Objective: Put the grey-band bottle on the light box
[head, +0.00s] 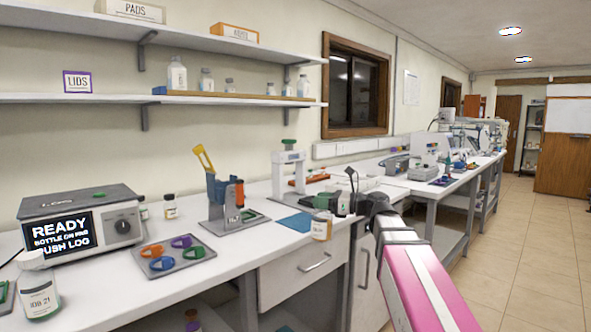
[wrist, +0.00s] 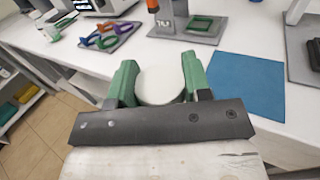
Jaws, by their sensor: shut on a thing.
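My gripper (head: 322,205) is shut on a small bottle (head: 321,229) with a pale label and amber showing at its edge. In the wrist view, the bottle's round white lid (wrist: 160,85) sits between the two green fingers (wrist: 158,82). The held bottle appears upright at the front edge of the bench, right of the blue mat (head: 296,222). The mat also shows in the wrist view (wrist: 245,86). I cannot make out a grey band on the bottle, as its side is partly hidden. I cannot tell which thing is the light box.
On the white bench (head: 240,258) stand a READY display unit (head: 80,220), a tray of coloured rings (head: 140,256), an orange-and-blue stand (head: 226,200) and a white press (head: 290,178). Other bottles (head: 38,287) stand at left. Bare bench lies between the ring tray and blue mat.

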